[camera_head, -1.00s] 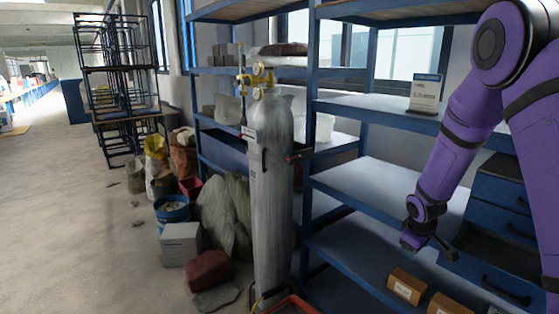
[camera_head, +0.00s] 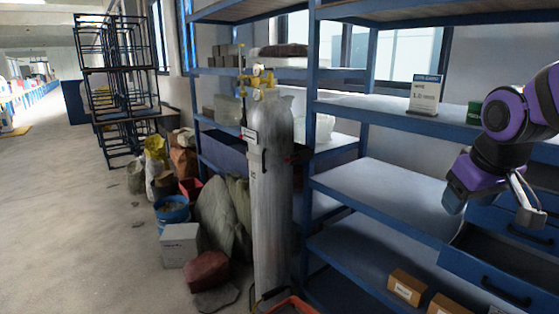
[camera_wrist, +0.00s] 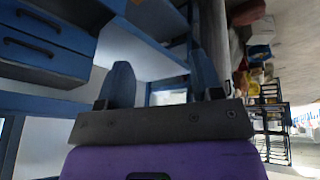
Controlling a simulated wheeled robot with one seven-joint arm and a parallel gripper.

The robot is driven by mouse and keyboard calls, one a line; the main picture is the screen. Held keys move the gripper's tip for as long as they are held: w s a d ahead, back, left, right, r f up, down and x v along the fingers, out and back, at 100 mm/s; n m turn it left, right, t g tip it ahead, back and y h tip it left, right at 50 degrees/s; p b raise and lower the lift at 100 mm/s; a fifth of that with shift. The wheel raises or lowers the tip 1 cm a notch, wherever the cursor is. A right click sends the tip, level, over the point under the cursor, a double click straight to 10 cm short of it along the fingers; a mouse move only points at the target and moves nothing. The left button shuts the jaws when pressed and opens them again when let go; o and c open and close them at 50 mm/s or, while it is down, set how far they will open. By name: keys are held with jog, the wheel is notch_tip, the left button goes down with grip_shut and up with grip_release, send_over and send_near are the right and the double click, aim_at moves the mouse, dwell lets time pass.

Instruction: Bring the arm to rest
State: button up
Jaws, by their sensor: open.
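My gripper (camera_head: 462,190) is at the right in the head view, in front of the shelving and beside the blue drawers. The arm is folded there, and its upper part runs out of the right edge. In the wrist view, the two dark blue fingers of my gripper (camera_wrist: 162,78) stand apart with a clear gap between them. Nothing shows between them. In the head view the fingertips are hard to make out.
Blue shelving (camera_head: 375,205) stands close to my gripper. A drawer (camera_head: 495,280) juts out below it. A sign (camera_head: 425,94) and a green box (camera_head: 474,113) sit on a shelf, cardboard boxes (camera_head: 406,287) lower down. A gas cylinder (camera_head: 270,200) stands left; the floor (camera_head: 75,200) beyond is open.

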jog(key=s+a+r+m, duration=0.1)
jog(key=s+r, duration=0.1)
jog(key=s, duration=0.5)
jog(key=s+a+r+y, duration=0.1)
jog(key=s+a, duration=0.1)
jog(key=s, duration=0.5)
jog(key=shift+r+m+t, duration=0.4)
